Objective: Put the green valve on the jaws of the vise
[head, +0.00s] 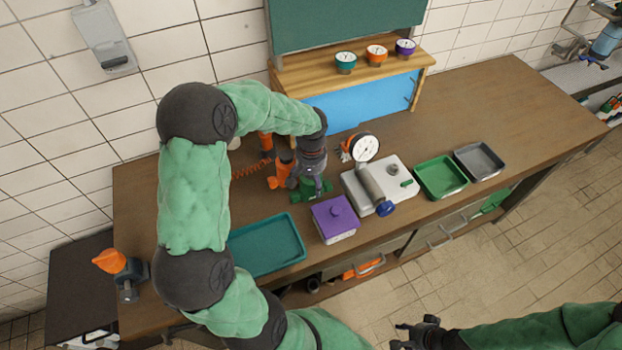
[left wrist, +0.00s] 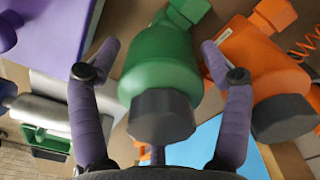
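The green valve (head: 312,191) stands on the workbench, left of the purple box. In the left wrist view the green valve (left wrist: 160,65), with a dark grey end facing the camera, lies between my left gripper's fingers. My left gripper (head: 312,183) is over it and open; gaps show between the valve and both fingers (left wrist: 160,85). A blue-grey device with an orange part (head: 129,278), which looks like the vise, is at the bench's left end; its jaws are not clear. My right gripper (head: 402,336) is away from the bench at the lower right, its fingers apart and empty.
An orange valve (head: 278,178) stands close beside the green one, also in the left wrist view (left wrist: 258,65). The purple box (head: 335,217), teal tray (head: 268,247), and grey-white unit with a gauge (head: 385,190) are near. Green (head: 440,177) and grey (head: 479,160) trays lie right.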

